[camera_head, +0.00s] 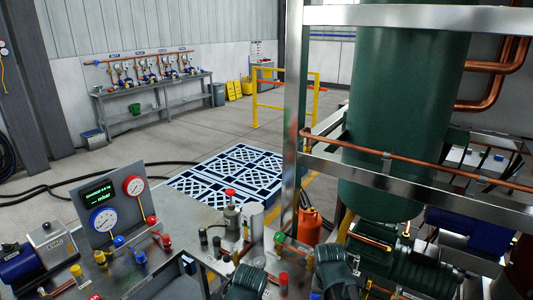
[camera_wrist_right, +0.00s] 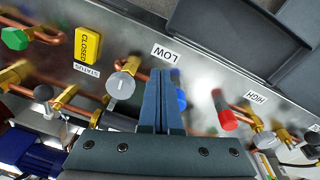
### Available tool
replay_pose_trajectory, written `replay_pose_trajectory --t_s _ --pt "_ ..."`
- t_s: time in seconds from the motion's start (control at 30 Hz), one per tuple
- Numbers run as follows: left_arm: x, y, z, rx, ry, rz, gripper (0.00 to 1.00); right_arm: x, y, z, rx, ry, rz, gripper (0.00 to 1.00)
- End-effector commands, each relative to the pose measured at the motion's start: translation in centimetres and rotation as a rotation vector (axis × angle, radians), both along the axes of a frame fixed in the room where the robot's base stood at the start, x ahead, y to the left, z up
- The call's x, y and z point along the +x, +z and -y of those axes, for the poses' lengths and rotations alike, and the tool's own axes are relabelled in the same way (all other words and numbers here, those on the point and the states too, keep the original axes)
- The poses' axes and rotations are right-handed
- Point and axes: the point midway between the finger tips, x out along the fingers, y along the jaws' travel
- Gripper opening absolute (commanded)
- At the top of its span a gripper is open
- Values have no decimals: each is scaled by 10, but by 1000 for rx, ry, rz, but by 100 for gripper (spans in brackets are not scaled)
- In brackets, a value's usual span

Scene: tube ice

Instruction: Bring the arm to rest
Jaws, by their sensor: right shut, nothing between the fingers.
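My right gripper (camera_wrist_right: 160,76) shows in the right wrist view. Its two dark blue fingers are together with nothing between them. They point over a metal panel (camera_wrist_right: 215,60) with copper pipes and brass valves, below the LOW label (camera_wrist_right: 165,53). A blue knob (camera_wrist_right: 181,98) is just right of the fingers, partly hidden by them. A grey round valve cap (camera_wrist_right: 121,86) is to their left. I cannot tell whether the fingers touch the panel. I cannot make out either gripper in the head view.
A red knob (camera_wrist_right: 223,112) and a yellow CLOSED tag (camera_wrist_right: 87,47) flank the fingers. In the head view, a gauge panel (camera_head: 108,205), a blue pump (camera_head: 25,262) and a large green tank (camera_head: 400,110) behind a metal frame (camera_head: 294,100) crowd the front. Floor beyond is mostly open.

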Motion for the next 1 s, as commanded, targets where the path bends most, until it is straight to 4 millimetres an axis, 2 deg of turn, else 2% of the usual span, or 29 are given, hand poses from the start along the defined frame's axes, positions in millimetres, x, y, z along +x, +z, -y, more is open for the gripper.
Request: replay_pose_trajectory --t_s 0.03,0.27,0.3,0.7,0.83,1.0 --pt "0 0 0 0 0 0 68 -9 0 1 14 47 -2 0" --pt "0 0 0 0 0 0 68 -34 -1 -1 73 279 0 0" --pt "0 0 0 0 0 0 68 -34 -1 -14 65 304 -13 0" --pt "0 -1 0 0 0 0 68 -71 -2 -88 -1 514 -107 0" --pt "0 -2 0 0 0 0 68 -83 -2 -105 -22 569 -130 0" --pt "0 -2 0 0 0 0 68 -88 -2 -112 -34 592 -141 0"
